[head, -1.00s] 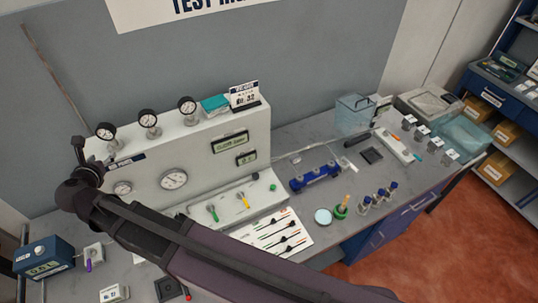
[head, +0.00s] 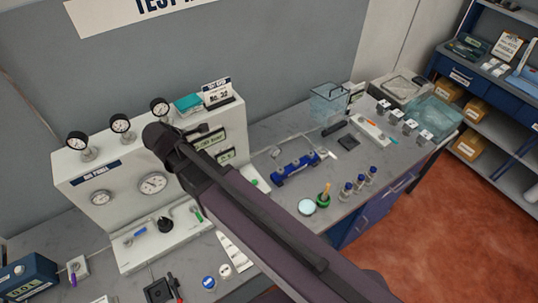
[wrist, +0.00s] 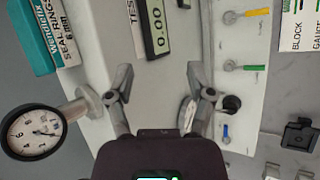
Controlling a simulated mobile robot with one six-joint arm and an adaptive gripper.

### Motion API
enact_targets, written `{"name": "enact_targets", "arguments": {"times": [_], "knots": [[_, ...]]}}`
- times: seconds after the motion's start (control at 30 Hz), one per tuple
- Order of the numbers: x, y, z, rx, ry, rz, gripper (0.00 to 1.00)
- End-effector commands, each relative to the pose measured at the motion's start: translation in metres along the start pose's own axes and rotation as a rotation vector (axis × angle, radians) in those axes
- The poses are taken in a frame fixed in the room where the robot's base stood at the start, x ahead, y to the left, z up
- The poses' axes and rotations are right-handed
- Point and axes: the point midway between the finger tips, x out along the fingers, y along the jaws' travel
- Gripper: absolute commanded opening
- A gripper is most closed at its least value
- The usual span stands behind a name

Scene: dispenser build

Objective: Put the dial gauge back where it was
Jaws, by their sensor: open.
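Three round black-rimmed dial gauges stand on stems on top of the pale test panel (head: 120,165): a left one (head: 76,143), a middle one (head: 121,124) and a right one (head: 160,107). Two more dials, a larger (head: 153,184) and a smaller (head: 101,198), are set in the panel's front. I cannot tell which gauge the task means. In the wrist view a stemmed gauge (wrist: 33,132) is at lower left, outside my fingers. My gripper (wrist: 158,76) is open and empty over the panel, beside that gauge.
A teal box (head: 187,104) and a white sign (head: 217,93) stand on the panel top near my wrist. A green display (wrist: 155,25) lies ahead of the fingers. Coloured valve handles are on the ledge. A blue fixture (head: 296,165) and small bottles occupy the bench rightward.

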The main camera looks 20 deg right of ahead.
Motion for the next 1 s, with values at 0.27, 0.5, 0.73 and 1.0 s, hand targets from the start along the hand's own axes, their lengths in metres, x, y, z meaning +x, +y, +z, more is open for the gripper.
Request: {"name": "enact_targets", "arguments": {"times": [0.27,0.5,0.73,1.0], "knots": [[0.033,-0.034,0.076,0.439,-0.013,-0.200,0.69],[0.049,-0.067,0.131,0.813,-0.047,-0.367,0.69],[0.056,-0.100,0.175,1.167,-0.097,-0.525,0.69],[0.055,-0.129,0.210,1.488,-0.160,-0.674,0.69]]}}
